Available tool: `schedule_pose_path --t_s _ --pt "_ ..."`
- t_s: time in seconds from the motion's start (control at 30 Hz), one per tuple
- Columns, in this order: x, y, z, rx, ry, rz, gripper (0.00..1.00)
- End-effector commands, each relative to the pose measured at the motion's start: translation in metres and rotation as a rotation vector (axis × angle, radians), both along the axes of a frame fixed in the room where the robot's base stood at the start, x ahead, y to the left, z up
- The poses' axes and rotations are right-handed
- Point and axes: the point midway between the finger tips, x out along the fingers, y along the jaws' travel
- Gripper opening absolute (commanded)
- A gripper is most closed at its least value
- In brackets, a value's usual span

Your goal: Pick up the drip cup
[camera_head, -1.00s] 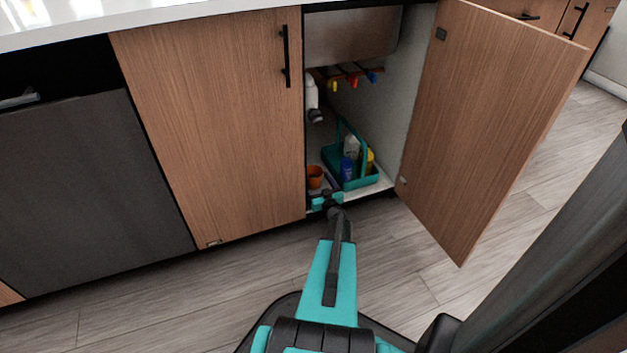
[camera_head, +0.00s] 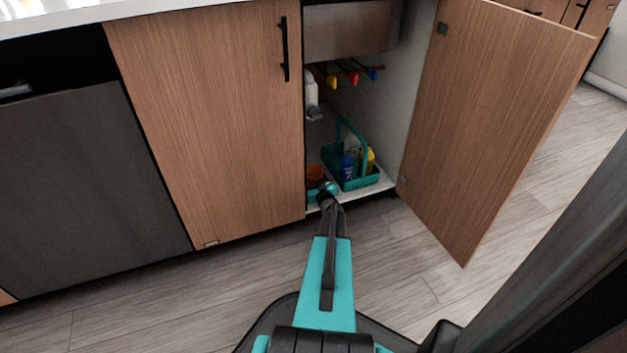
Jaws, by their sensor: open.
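An orange cup, which looks like the drip cup (camera_head: 314,172), stands on the cabinet floor at the left of the opening. My gripper (camera_head: 320,185) is at the front of the cabinet opening, right at the cup in the picture, and covers its lower part. The gripper is open. Its fingers are small and partly hidden by my wrist, so I cannot tell whether they are around the cup or in front of it.
A teal caddy (camera_head: 368,182) with bottles, including a blue one (camera_head: 347,168), stands just right of the cup. A white bottle or pipe part (camera_head: 311,93) and coloured valves (camera_head: 353,77) are above. The open door (camera_head: 495,120) bounds the right side; a closed door (camera_head: 210,125) is at left.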

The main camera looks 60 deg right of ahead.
Motion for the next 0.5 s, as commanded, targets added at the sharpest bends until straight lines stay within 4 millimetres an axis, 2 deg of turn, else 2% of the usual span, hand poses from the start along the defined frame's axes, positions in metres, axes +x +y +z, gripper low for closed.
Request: schedule_pose_path --t_s 0.27,0.5 --pt "0.0001 0.0004 -0.0002 0.0 0.0 0.001 0.79" --pt "0.0004 0.0006 -0.0003 0.0 0.0 0.001 0.39"
